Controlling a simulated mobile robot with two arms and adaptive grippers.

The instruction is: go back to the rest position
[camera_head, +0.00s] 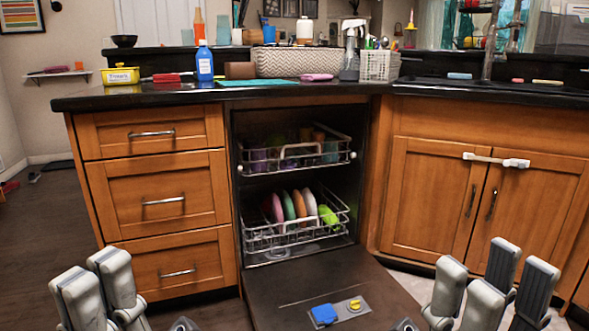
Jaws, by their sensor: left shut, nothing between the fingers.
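My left gripper (93,287) is at the bottom left, in front of the wooden drawers, with its fingers shut and nothing between them. My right gripper (490,285) is at the bottom right, in front of the wooden cupboard doors. Its fingers stand apart and nothing shows between them. Both grippers point upward in the picture. The lower parts of both arms are cut off by the frame edge.
The dishwasher door (300,282) is folded down between my grippers, with a detergent compartment (341,311) on it. The lower rack (262,240) holds several plates; the upper rack (262,166) holds cups. A dark counter (130,98) runs above, carrying a blue bottle (204,64).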

